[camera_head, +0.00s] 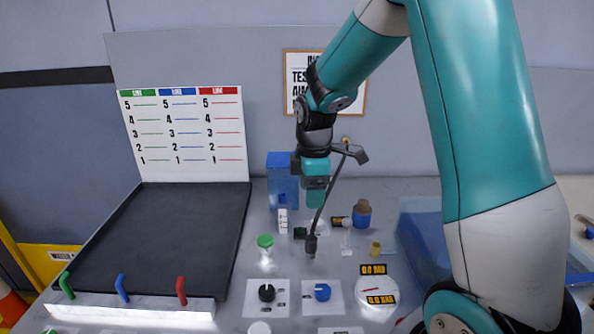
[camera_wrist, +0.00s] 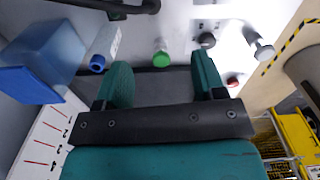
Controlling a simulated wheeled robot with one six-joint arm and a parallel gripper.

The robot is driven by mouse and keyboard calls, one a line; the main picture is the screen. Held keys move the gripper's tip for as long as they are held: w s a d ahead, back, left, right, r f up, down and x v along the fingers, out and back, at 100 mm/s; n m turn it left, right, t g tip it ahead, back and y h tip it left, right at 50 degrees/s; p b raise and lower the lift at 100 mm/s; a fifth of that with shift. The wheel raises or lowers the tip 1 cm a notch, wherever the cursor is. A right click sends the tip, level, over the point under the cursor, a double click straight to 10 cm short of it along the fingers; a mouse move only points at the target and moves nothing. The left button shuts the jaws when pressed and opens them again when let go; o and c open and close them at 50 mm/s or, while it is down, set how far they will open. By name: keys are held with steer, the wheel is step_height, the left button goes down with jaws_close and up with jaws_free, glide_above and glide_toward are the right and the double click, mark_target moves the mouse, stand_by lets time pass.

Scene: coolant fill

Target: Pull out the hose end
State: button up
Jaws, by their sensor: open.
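A dark hose (camera_head: 325,205) slants down from near the wall behind my gripper. Its thicker dark end piece (camera_head: 311,246) hangs over or stands on the grey bench top; I cannot tell which, nor what it sits in. In the wrist view a black tube (camera_wrist: 105,6), likely the same hose, crosses the top left edge. My gripper (camera_head: 315,200) points down in front of the hose in the head view. In the wrist view its two teal fingers are apart with nothing between them (camera_wrist: 162,85). The fingers are apart from the hose end.
A blue tank (camera_head: 283,185) stands behind left, with a white blue-capped bottle (camera_wrist: 105,45) beside it. A green-capped jar (camera_head: 265,252), a black knob (camera_head: 267,293), a blue knob (camera_head: 322,292) and a brown-capped blue bottle (camera_head: 361,214) stand nearby. A black tray (camera_head: 170,235) lies left.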

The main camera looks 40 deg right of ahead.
mark_target(311, 238)
steer(key=f+p, duration=0.1)
steer(key=f, duration=1)
steer(key=w+d+f+p, duration=0.1)
steer(key=f, duration=0.5)
steer(key=shift+d+f+p, duration=0.1)
steer(key=shift+f+p, duration=0.2)
steer(key=shift+f, duration=0.05)
steer(key=shift+s, duration=0.1)
steer(key=c, duration=0.9)
steer(key=o, duration=0.3)
steer(key=shift+c, duration=1.2)
steer(key=shift+r+p, duration=0.3)
steer(key=shift+r, duration=0.1)
